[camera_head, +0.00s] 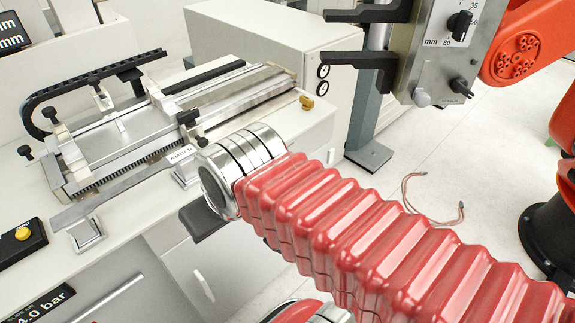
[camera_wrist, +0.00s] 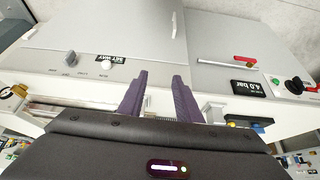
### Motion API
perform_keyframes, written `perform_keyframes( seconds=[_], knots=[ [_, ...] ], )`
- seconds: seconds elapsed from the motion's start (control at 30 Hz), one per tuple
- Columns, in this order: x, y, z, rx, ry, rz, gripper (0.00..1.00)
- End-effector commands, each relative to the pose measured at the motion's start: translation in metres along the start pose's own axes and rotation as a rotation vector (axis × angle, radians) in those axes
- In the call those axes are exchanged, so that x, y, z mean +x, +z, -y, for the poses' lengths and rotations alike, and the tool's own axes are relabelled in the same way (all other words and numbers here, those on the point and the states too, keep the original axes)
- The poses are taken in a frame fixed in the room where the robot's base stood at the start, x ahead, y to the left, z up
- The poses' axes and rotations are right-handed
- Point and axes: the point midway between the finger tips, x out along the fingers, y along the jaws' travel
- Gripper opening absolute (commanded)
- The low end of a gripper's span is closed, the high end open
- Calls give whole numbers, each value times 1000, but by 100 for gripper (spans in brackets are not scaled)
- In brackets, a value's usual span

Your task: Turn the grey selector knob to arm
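In the wrist view a small grey knob (camera_wrist: 70,58) sits on the light grey panel at the upper left. A round white button (camera_wrist: 106,63) is just right of it, with a dark label above. The knob's pointer direction and small markings are too small to read. My gripper (camera_wrist: 160,76) shows two purple fingers, apart, with nothing between them. The fingertips are to the right of the knob and button, not touching either. I cannot make out the grey knob or the gripper fingers in the head view.
A "4.0 bar" display (camera_wrist: 248,88), a red-handled lever (camera_wrist: 244,60) and a green button (camera_wrist: 276,81) are at right. In the head view, a grey unit with black knobs (camera_head: 459,22) stands at upper right, beside an orange arm (camera_head: 516,58). A slide bench (camera_head: 105,135) is at left.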

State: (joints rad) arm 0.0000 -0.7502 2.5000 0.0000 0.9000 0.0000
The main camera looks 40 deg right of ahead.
Motion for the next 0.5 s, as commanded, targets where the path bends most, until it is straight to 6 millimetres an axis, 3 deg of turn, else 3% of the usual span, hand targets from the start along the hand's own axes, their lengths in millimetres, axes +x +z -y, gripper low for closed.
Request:
perform_keyframes(
  seconds=[0.27,0.5],
  knots=[
    [1,1,0,9,-2,7,31],
    [21,14,-1,140,-37,120,31]
  ],
)
